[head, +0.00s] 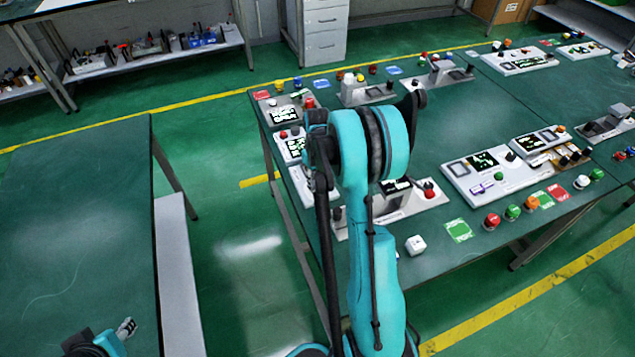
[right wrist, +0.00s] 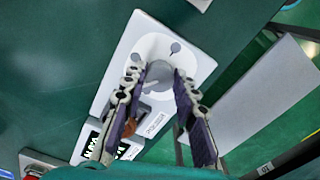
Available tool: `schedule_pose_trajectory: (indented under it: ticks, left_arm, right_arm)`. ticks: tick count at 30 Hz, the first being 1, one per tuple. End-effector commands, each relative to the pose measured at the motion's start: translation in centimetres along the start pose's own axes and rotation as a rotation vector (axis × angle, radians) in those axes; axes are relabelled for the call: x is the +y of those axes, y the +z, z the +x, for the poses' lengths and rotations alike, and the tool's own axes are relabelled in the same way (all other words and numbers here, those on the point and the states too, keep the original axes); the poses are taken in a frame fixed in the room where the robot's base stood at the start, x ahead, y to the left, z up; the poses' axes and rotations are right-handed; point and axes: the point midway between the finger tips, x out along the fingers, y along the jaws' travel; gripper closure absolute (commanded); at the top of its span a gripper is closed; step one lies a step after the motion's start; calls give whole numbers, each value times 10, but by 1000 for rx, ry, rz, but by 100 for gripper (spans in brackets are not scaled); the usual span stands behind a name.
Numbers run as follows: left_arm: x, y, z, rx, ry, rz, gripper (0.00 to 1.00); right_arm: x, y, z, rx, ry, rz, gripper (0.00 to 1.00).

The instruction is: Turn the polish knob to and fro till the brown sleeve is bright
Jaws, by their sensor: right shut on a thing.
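In the right wrist view, my right gripper (right wrist: 160,78) reaches down over a white panel (right wrist: 118,72). Its two fingers are shut on a round pale grey knob (right wrist: 157,73), one finger on each side. A small brown-orange thing (right wrist: 130,152), perhaps the brown sleeve, shows partly behind the left finger; its shine cannot be told. In the head view my right arm hides the right gripper and the knob. My left gripper (head: 126,328) is at the bottom left beside the left table, holding nothing visible; its opening is too small to tell.
The green table (head: 440,130) holds several control panels and coloured buttons. The left table (head: 75,230) is bare. A grey ledge (right wrist: 240,100) lies right of the gripper.

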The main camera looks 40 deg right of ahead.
Motion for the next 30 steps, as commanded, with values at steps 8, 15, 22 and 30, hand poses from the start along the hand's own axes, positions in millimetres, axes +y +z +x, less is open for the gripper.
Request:
schedule_pose_trajectory:
  ticks: [8,15,22,30]
  left_arm:
    - [0,1,2,0,0,0,60]
    - [0,2,3,0,0,0,60]
    - [0,3,4,0,0,0,60]
    - [0,3,4,0,0,0,60]
  right_arm:
    - [0,0,0,0,0,255,100]
    - [0,0,0,0,0,482,100]
    - [-1,0,0,0,0,677,100]
    - [-1,0,0,0,0,840,100]
